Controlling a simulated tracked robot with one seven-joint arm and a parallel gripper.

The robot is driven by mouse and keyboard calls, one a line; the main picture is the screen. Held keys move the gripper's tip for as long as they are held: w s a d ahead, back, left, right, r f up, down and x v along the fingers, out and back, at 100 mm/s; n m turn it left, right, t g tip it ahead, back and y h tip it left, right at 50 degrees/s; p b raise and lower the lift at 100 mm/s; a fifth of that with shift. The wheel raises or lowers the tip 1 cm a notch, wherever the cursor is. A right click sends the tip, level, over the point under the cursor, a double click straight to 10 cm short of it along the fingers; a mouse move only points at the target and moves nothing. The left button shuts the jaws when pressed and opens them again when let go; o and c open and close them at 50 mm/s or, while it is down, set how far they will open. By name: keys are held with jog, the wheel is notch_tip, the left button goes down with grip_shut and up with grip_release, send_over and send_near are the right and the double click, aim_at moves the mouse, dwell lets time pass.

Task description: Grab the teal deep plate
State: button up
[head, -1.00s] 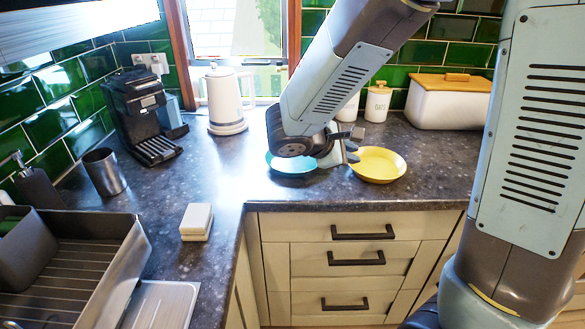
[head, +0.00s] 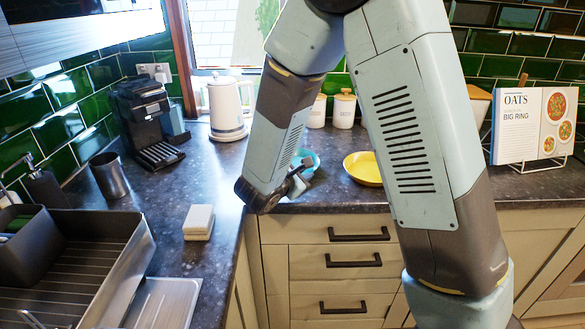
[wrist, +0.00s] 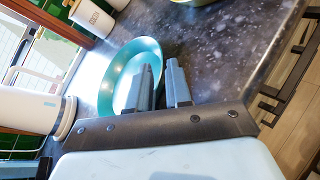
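The teal deep plate (head: 310,163) lies on the dark worktop near its front edge, partly hidden behind my arm in the head view. In the wrist view the plate (wrist: 112,72) fills the upper middle, just beyond my fingers. My gripper (wrist: 162,80) has its two fingers apart with a narrow gap between them. The left finger overlaps the plate in the picture, and the right finger is past its right rim. I cannot tell whether either finger touches it. In the head view my gripper (head: 300,182) is at the plate's near side.
A yellow plate (head: 362,168) sits to the right of the teal one, partly behind my arm. A white kettle (head: 227,108) and white canisters (head: 344,108) stand behind. A recipe book (head: 533,125) stands at the right. A white block (head: 199,221) lies at the left.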

jog(key=shift+x, duration=1.2)
jog(key=shift+a+x, duration=0.15)
jog(key=shift+x, duration=1.15)
jog(key=shift+a+x, duration=0.15)
jog(key=shift+x, duration=1.15)
jog(key=shift+w+f, duration=0.1)
jog(key=shift+w, duration=0.05)
grip_shut()
